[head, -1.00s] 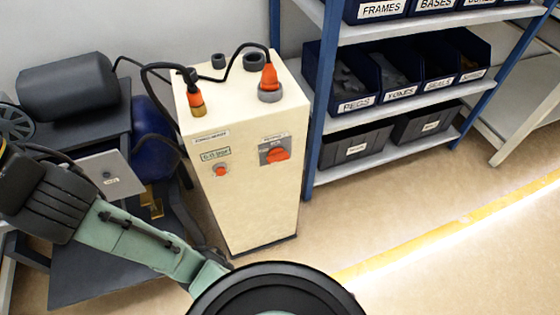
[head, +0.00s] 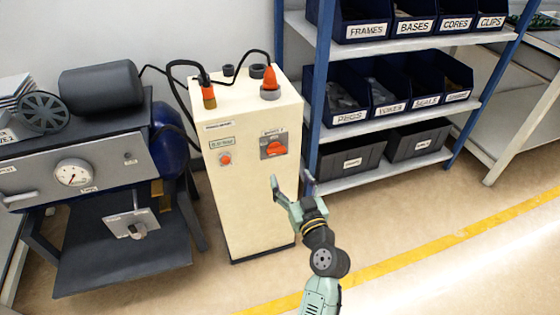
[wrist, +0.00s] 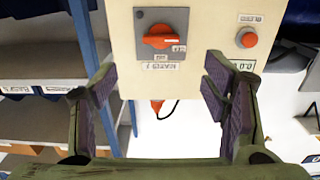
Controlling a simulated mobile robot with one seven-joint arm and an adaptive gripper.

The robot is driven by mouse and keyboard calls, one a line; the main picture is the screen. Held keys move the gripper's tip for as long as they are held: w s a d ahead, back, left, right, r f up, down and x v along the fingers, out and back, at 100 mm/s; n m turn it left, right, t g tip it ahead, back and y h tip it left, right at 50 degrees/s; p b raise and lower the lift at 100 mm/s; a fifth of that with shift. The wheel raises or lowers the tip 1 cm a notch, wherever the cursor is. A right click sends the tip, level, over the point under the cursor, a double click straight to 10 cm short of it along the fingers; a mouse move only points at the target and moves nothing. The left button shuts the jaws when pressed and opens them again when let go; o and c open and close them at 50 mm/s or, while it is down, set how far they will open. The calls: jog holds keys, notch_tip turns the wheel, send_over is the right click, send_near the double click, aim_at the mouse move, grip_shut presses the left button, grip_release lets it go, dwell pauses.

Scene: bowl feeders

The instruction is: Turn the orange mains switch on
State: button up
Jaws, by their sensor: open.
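The orange mains switch (head: 275,148) is a rotary knob on a grey plate, on the upper right of the front of a cream cabinet (head: 247,205). In the wrist view the knob (wrist: 165,37) lies roughly horizontal, slightly tilted, and the picture is upside down, with the plate's label below it. My gripper (head: 291,184) is open and empty, in front of the cabinet and below the switch in the head view. In the wrist view its two fingers (wrist: 158,85) spread wide on either side, with the knob beyond them and untouched.
A red round button (head: 225,159) sits left of the switch on the same front. Cables with orange plugs (head: 269,78) stand on the cabinet top. A blue-framed shelf with bins (head: 390,100) is at right; a grey machine (head: 85,170) is at left. Floor in front is clear.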

aim_at(277, 152)
jog(key=p+x, duration=0.3)
jog(key=x, duration=0.7)
jog(key=shift+w+a, duration=0.15)
jog(key=shift+w, duration=0.15)
jog(key=c, duration=1.2)
jog(key=shift+o, duration=0.2)
